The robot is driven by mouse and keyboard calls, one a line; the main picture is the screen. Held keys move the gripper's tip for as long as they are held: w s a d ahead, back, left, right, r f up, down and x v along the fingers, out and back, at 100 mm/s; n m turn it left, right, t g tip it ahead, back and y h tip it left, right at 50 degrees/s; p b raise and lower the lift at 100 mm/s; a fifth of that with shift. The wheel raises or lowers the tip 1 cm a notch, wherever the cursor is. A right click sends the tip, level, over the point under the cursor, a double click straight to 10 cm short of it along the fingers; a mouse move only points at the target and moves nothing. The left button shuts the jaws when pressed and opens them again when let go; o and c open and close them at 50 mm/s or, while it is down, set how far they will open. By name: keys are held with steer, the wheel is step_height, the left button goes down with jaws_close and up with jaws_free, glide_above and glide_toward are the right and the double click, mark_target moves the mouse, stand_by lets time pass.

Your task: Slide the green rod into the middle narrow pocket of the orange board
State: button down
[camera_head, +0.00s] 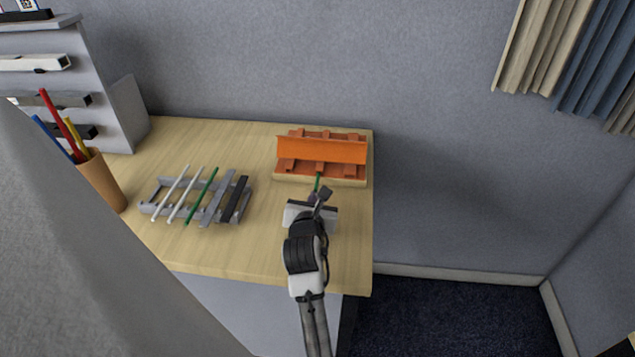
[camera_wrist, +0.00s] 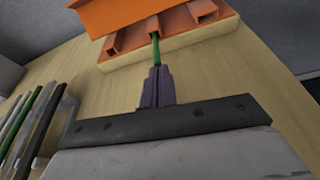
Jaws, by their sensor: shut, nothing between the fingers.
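The orange board (camera_head: 322,150) sits on a pale wooden base at the back right of the table, and its front edge shows in the wrist view (camera_wrist: 120,18). A green rod (camera_wrist: 156,50) points at the middle of three small orange pockets; its far end meets or enters that pocket (camera_wrist: 153,27), but how deep is hidden. It also shows in the head view (camera_head: 317,182). My gripper (camera_wrist: 157,75) is shut, with its fingertips at the rod's near end. I cannot tell whether they touch it. In the head view, my gripper (camera_head: 319,195) is in front of the board.
A grey rack (camera_head: 150,207) left of my gripper holds white, grey and black bars and another green rod (camera_head: 200,197). A tan cup (camera_head: 102,182) with coloured sticks stands farther left. The table's right edge is close to the board. Bare table lies between rack and board.

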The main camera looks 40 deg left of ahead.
mark_target(316, 188)
steer(key=shift+w+a+p, duration=0.15)
steer(key=shift+w+a, duration=0.3)
steer(key=shift+w, duration=0.3)
steer(key=shift+w+a+p, duration=0.15)
steer(key=shift+w+a, duration=0.3)
steer(key=shift+w, duration=0.25)
steer(key=shift+w+a+p, duration=0.15)
steer(key=shift+w+a, duration=0.3)
steer(key=shift+w, duration=0.3)
stand_by(0.4)
steer(key=shift+s, duration=0.1)
steer(key=shift+f+p+v, duration=0.15)
steer(key=shift+f+v, duration=0.05)
steer(key=shift+v, duration=0.75)
steer(key=shift+f+p+v, duration=0.15)
steer(key=shift+f+v, duration=0.1)
steer(key=shift+v, duration=0.7)
steer(key=b+v, duration=0.2)
steer(key=v, duration=1)
steer(key=shift+s+d+r+b, duration=0.15)
steer(key=shift+s+r+b, duration=0.15)
steer(key=shift+b, duration=0.1)
